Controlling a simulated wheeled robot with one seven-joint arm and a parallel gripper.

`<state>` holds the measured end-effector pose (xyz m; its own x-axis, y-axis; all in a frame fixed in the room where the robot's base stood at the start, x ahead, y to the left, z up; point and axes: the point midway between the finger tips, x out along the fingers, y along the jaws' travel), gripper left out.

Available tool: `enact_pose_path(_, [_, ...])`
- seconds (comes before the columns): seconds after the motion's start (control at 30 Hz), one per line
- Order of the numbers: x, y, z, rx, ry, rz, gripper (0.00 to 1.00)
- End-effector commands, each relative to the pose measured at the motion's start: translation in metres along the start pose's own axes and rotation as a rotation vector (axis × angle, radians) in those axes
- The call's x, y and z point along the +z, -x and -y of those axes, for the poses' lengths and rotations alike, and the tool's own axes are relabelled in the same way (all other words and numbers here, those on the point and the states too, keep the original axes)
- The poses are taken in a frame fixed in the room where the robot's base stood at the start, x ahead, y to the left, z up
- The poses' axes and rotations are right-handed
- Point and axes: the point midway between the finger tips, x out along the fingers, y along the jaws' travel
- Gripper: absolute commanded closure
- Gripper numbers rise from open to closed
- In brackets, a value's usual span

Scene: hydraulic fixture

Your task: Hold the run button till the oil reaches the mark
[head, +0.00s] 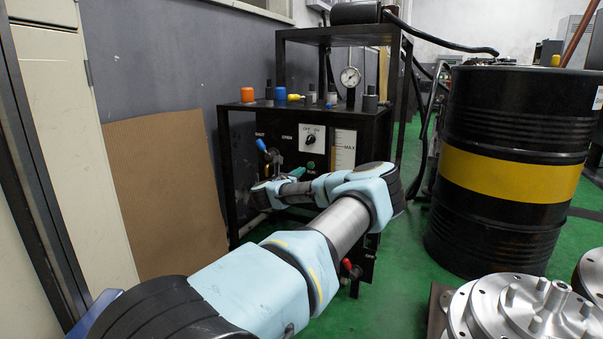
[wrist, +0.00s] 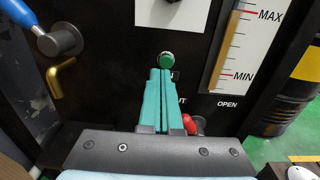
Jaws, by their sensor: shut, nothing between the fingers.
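The green run button (wrist: 166,59) is on the dark front panel in the wrist view and also shows in the head view (head: 311,165). My gripper (wrist: 160,71) is shut and empty, its teal fingertips right at the lower edge of the button. I cannot tell whether they touch or press it. The oil gauge (wrist: 229,52) is right of the button, with red MAX and MIN marks and an amber strip; the exact oil level is hard to read. The gauge also shows in the head view (head: 345,147).
A blue-handled valve (wrist: 60,40) and brass pipe (wrist: 60,76) are left of the button. A red-handled valve (wrist: 190,124) is right of my fingers. A black drum (head: 510,115) with a yellow band and metal flanges (head: 525,312) stand to the right.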

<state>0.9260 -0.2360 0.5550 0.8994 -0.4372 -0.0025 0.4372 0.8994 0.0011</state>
Motion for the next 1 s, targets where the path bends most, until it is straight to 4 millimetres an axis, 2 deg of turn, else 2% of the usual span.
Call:
enact_pose_path(0.6, [0.0,0.083,-0.003,0.002,0.0,-0.003,1.0])
enact_pose_path(0.73, [-0.001,0.091,-0.002,0.001,0.001,-0.002,1.0])
enact_pose_path(1.0, [-0.001,0.093,-0.002,0.001,0.001,-0.001,1.0])
